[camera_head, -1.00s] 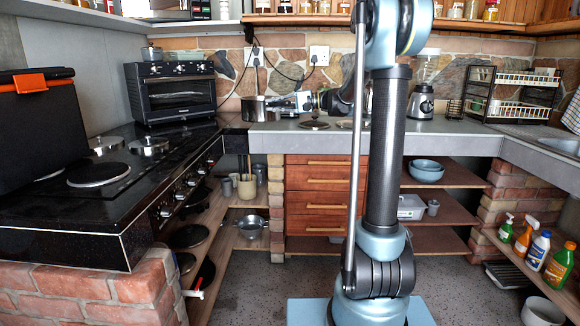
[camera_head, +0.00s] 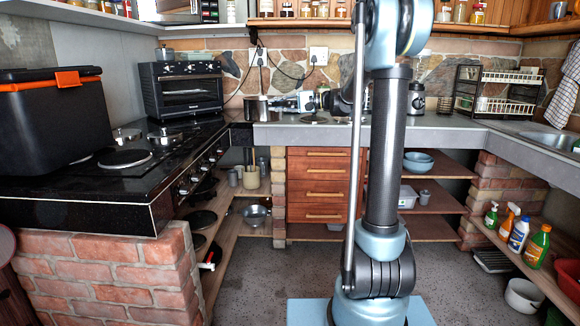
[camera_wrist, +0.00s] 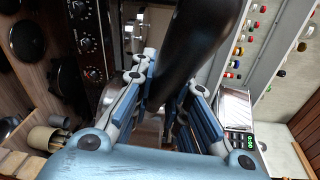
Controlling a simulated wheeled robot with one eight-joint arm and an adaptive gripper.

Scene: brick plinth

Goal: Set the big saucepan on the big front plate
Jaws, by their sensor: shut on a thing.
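The saucepan (camera_head: 257,109) is a dark metal pot at the back, in front of the stone wall, beside the stove's far corner. My gripper (camera_head: 303,103) is at its right side, small and partly hidden by my arm. In the wrist view my gripper (camera_wrist: 168,85) is shut on a long black handle (camera_wrist: 197,40), which I take to be the saucepan's. The pan's bowl is not clear there. The big front plate (camera_head: 125,158) is a dark, bare disc on the black stovetop (camera_head: 65,190) at left.
A black toaster oven (camera_head: 182,90) stands at the stove's back. A brick plinth (camera_head: 110,270) supports the stove's front.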

